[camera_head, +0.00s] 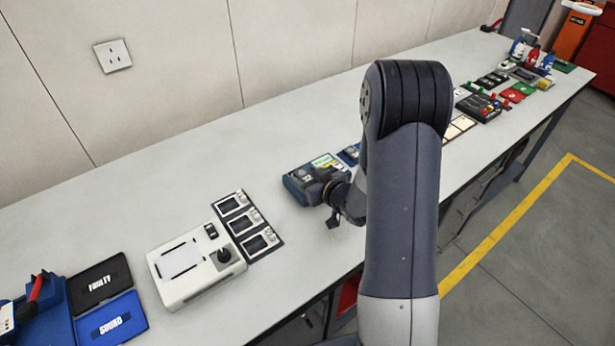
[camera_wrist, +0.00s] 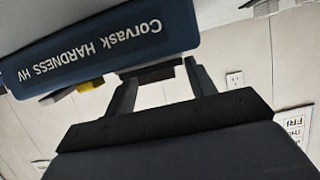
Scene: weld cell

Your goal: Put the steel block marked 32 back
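The blue hardness tester (camera_head: 300,184) stands on the bench, partly behind my arm. In the wrist view its lettered side (camera_wrist: 110,45) reads "Corvask HARDNESS HV". My gripper (camera_head: 333,218) is at the tester's right front side. In the wrist view the two fingers of my gripper (camera_wrist: 158,85) stand apart, just below the tester. A dark bar (camera_wrist: 150,73) spans the gap near their tips; I cannot tell whether it is gripped. A small blue tray (camera_head: 348,155) lies beside the tester, mostly hidden by my arm. I cannot read a mark 32 on any block.
A white instrument (camera_head: 190,262) and a dark rack with three modules (camera_head: 248,226) stand left of the tester. Mats marked FAULTY (camera_head: 99,283) and SOUND (camera_head: 110,320) lie at lower left. Several tools and trays crowd the far right end. The bench's back strip is clear.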

